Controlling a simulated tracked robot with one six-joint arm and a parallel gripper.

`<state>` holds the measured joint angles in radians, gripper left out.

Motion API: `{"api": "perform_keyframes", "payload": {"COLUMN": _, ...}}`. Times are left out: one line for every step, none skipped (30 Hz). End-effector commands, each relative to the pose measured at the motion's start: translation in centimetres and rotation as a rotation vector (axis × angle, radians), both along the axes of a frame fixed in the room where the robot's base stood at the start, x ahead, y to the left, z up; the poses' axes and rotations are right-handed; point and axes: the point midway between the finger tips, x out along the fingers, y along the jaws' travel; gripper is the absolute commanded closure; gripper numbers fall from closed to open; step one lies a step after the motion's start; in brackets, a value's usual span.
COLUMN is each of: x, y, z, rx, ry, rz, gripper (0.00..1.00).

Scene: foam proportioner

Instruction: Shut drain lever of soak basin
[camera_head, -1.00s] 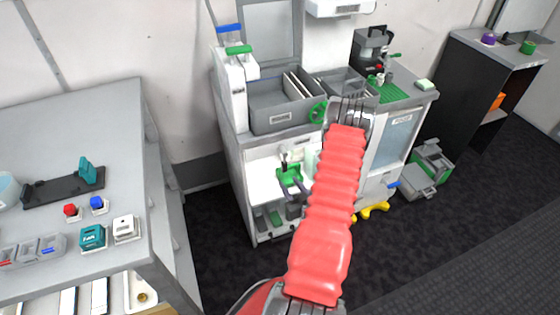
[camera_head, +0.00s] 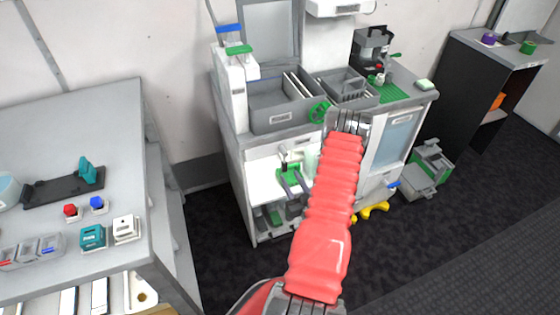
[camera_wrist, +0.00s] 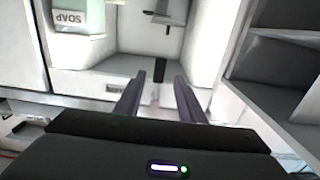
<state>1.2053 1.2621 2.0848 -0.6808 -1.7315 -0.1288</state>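My gripper (camera_wrist: 158,84) is open in the wrist view, with two dark fingers apart and nothing between the tips. A short dark upright piece (camera_wrist: 160,70) stands on a pale surface beyond and between the fingertips. It looks lever-like, but I cannot tell whether it is the drain lever. Contact with the fingers does not show. In the head view my red-sleeved arm covers part of the white unit. A grey basin (camera_head: 282,117) sits on top of that unit with a green handwheel (camera_head: 319,110) at its right. I cannot tell which part is the soak basin.
A container labelled SOAP (camera_wrist: 72,18) is close at the left in the wrist view, its label inverted. Grey shelving (camera_wrist: 285,75) is close at the right. In the head view a grey bench (camera_head: 75,120) with small parts stands at the left. Dark floor lies between.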

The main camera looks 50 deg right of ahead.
Motion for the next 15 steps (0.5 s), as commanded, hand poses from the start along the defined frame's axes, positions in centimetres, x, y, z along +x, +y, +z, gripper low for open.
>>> {"api": "perform_keyframes", "payload": {"x": 0.7, "y": -0.4, "z": 0.1, "rx": -0.002, "ry": -0.001, "rz": 0.002, "gripper": 0.64}}
{"api": "perform_keyframes", "payload": {"x": 1.1, "y": -0.6, "z": 0.0, "rx": -0.002, "ry": 0.0, "rz": 0.003, "gripper": 0.64}}
{"api": "perform_keyframes", "payload": {"x": 1.7, "y": -0.9, "z": 0.0, "rx": -0.002, "ry": 0.0, "rz": 0.003, "gripper": 0.64}}
{"api": "perform_keyframes", "payload": {"x": 2.1, "y": -1.2, "z": 0.1, "rx": -0.004, "ry": 0.0, "rz": 0.002, "gripper": 0.64}}
{"api": "perform_keyframes", "payload": {"x": 2.5, "y": -1.4, "z": 0.1, "rx": -0.003, "ry": -0.001, "rz": 0.002, "gripper": 0.64}}
{"api": "perform_keyframes", "payload": {"x": 3.0, "y": -1.6, "z": 0.1, "rx": -0.001, "ry": 0.0, "rz": 0.003, "gripper": 0.64}}
{"api": "perform_keyframes", "payload": {"x": 3.4, "y": -1.9, "z": 0.1, "rx": -0.003, "ry": -0.001, "rz": 0.002, "gripper": 0.64}}
{"api": "perform_keyframes", "payload": {"x": 3.8, "y": -2.2, "z": 0.1, "rx": -0.003, "ry": -0.001, "rz": 0.002, "gripper": 0.64}}
{"api": "perform_keyframes", "payload": {"x": 4.3, "y": -2.5, "z": 0.0, "rx": -0.002, "ry": 0.0, "rz": 0.002, "gripper": 0.64}}
{"api": "perform_keyframes", "payload": {"x": 4.7, "y": -2.7, "z": 0.0, "rx": -0.001, "ry": 0.0, "rz": 0.002, "gripper": 0.64}}
{"api": "perform_keyframes", "payload": {"x": 5.1, "y": -2.9, "z": 0.1, "rx": -0.002, "ry": -0.001, "rz": 0.002, "gripper": 0.64}}
{"api": "perform_keyframes", "payload": {"x": 5.6, "y": -3.3, "z": 0.1, "rx": -0.003, "ry": -0.001, "rz": 0.001, "gripper": 0.64}}
{"api": "perform_keyframes", "payload": {"x": 6.0, "y": -3.5, "z": 0.1, "rx": -0.003, "ry": -0.001, "rz": 0.002, "gripper": 0.64}}
{"api": "perform_keyframes", "payload": {"x": 6.4, "y": -3.8, "z": 0.0, "rx": -0.002, "ry": 0.0, "rz": 0.002, "gripper": 0.64}}
{"api": "perform_keyframes", "payload": {"x": 7.0, "y": -4.1, "z": 0.1, "rx": -0.002, "ry": -0.001, "rz": 0.002, "gripper": 0.64}}
